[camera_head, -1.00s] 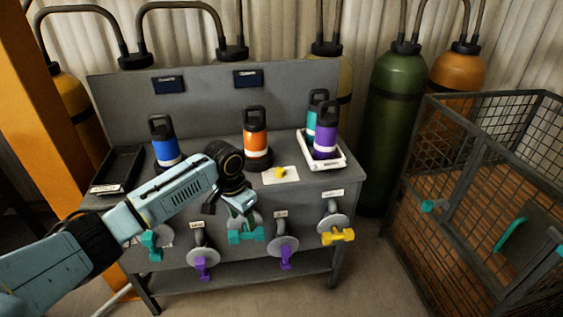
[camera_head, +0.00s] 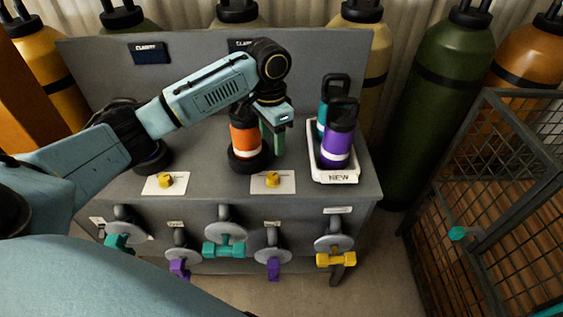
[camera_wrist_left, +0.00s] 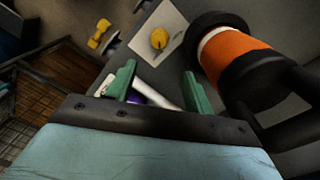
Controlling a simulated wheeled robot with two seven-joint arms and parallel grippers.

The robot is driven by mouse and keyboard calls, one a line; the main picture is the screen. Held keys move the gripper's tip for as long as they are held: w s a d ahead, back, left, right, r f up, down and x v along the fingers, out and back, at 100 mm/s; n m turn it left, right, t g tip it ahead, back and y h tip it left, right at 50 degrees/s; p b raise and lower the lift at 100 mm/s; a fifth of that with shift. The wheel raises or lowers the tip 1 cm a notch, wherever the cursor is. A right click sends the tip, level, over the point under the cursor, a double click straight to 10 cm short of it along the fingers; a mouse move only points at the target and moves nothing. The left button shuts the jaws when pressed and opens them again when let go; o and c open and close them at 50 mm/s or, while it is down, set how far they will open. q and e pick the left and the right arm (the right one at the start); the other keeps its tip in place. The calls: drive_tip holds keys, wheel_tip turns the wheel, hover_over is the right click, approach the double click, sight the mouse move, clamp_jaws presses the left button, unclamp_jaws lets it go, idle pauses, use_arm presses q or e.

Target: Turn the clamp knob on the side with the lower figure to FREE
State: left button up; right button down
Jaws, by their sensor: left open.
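Two small yellow clamp knobs sit on white cards on the grey bench top, a left knob (camera_head: 165,180) and a right knob (camera_head: 273,180). An orange bottle (camera_head: 243,138) stands upright in a dark holder behind the right knob. My left gripper (camera_head: 272,138) points down, open and empty, just right of the orange bottle. In the left wrist view, the open fingers (camera_wrist_left: 158,88) are apart from the right knob (camera_wrist_left: 159,39). The left display (camera_head: 150,53) is too small to read beyond "CLARITY"; the right display (camera_head: 237,45) is partly hidden by my arm. My right gripper is out of view.
A white tray (camera_head: 335,178) marked NEW holds a purple bottle (camera_head: 338,140) and a teal one, close right of my gripper. My forearm covers the left bottle's spot. Several valves with coloured handles line the bench front. A mesh cage (camera_head: 480,190) stands right.

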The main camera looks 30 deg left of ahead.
use_arm(q)
drive_tip(key=b, duration=0.1)
hover_over(273, 175)
wheel_tip(273, 175, down, 5)
drive_tip(key=shift+s+f, duration=0.15)
drive_tip(key=shift+f, duration=0.05)
wheel_tip(273, 175, down, 6)
drive_tip(key=shift+r+b, duration=0.1)
drive_tip(key=shift+b, duration=0.5)
drive_tip(key=shift+f, duration=0.65)
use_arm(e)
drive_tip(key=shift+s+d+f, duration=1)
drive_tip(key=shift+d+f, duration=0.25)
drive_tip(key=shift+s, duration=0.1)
use_arm(q)
drive_tip(key=shift+c, duration=1.4)
drive_tip(key=c, duration=0.7)
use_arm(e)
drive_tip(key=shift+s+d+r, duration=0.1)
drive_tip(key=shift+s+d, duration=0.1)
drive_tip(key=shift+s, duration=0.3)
